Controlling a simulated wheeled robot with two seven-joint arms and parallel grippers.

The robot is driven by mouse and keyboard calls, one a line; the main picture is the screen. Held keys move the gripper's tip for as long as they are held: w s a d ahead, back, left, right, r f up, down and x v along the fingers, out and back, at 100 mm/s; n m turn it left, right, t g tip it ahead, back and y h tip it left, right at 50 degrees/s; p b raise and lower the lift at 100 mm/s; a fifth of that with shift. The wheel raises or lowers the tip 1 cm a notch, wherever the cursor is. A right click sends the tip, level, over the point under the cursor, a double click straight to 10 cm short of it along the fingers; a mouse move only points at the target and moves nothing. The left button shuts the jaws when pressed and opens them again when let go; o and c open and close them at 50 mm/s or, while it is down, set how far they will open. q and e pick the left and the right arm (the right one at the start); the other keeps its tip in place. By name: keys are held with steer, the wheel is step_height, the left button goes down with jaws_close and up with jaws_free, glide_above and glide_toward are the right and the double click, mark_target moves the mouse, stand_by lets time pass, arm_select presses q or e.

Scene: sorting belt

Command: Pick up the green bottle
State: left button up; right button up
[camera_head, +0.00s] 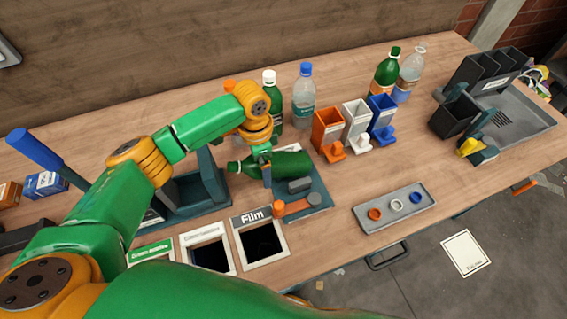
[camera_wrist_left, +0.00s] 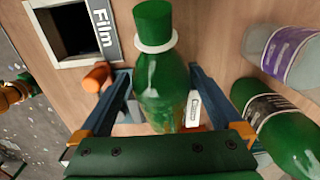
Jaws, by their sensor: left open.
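A green bottle (camera_head: 290,164) with a green cap lies on its side over a blue-grey fixture, its cap toward the left. My left gripper (camera_head: 266,168) is over the neck end of this bottle. In the left wrist view the bottle (camera_wrist_left: 163,85) lies between the two spread blue fingers of the left gripper (camera_wrist_left: 160,78), with gaps on both sides. The palm hides the bottle's lower end there. Another green bottle (camera_head: 277,120) with a white cap stands behind, and one with a green cap (camera_head: 386,72) stands farther right. My right gripper is not in view.
An orange knob (camera_head: 278,208) is close in front of the lying bottle, beside the Film opening (camera_head: 262,243). A clear bottle (camera_head: 303,100) stands behind it. Orange, white and blue bins (camera_head: 355,118) stand to the right. A grey tray (camera_head: 394,223) lies nearer the table's front edge.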

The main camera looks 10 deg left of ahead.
arm_select(q)
steer(key=shift+f, duration=1.85)
steer(key=c, duration=1.2)
